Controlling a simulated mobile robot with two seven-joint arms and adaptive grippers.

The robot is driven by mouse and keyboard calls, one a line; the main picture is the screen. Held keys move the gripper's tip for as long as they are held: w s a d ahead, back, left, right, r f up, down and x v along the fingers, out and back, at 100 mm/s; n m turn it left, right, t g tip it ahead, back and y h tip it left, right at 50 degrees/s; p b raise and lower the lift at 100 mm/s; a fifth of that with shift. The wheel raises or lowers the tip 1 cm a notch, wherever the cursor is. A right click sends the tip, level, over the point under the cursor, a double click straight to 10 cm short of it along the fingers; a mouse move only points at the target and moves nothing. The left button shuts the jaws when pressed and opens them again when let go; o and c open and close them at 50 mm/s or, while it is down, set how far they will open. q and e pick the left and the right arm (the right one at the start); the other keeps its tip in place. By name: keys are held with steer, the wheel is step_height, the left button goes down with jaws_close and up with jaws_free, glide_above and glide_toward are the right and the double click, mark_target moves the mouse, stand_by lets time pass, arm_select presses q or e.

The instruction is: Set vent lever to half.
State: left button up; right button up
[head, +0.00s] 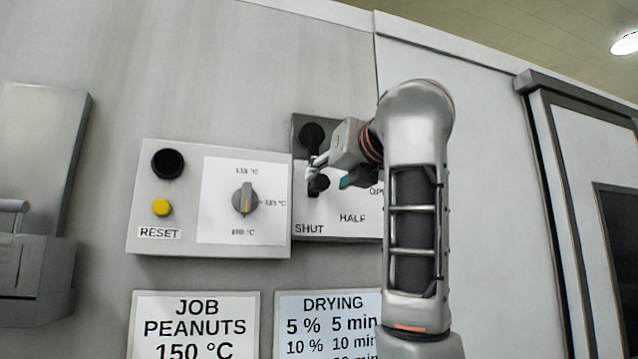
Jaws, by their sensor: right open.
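The vent lever (312,136) is black and sits on a grey panel right of the temperature box. It hangs down from its round pivot, and its dark knob end (319,185) is above the word SHUT. The word HALF (352,218) is to the right of the knob, and OPEN is partly hidden by my arm. My right gripper (318,173) comes in from the right with its jaws open at the lever, just above the knob. It hides part of the lever, and I cannot tell whether it touches. My left gripper is not in view.
Left of the lever, a box carries a temperature dial (245,200), a yellow RESET button (162,208) and a black round knob (167,163). Below are a JOB PEANUTS sign (195,325) and a DRYING sign (325,318). A framed door (590,200) is at right.

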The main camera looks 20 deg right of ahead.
mark_target(323, 182)
steer(key=w+p, duration=0.1)
steer(key=w, duration=0.5)
steer(key=shift+a+p, duration=0.2)
steer(key=shift+p, duration=0.15)
jaws_close()
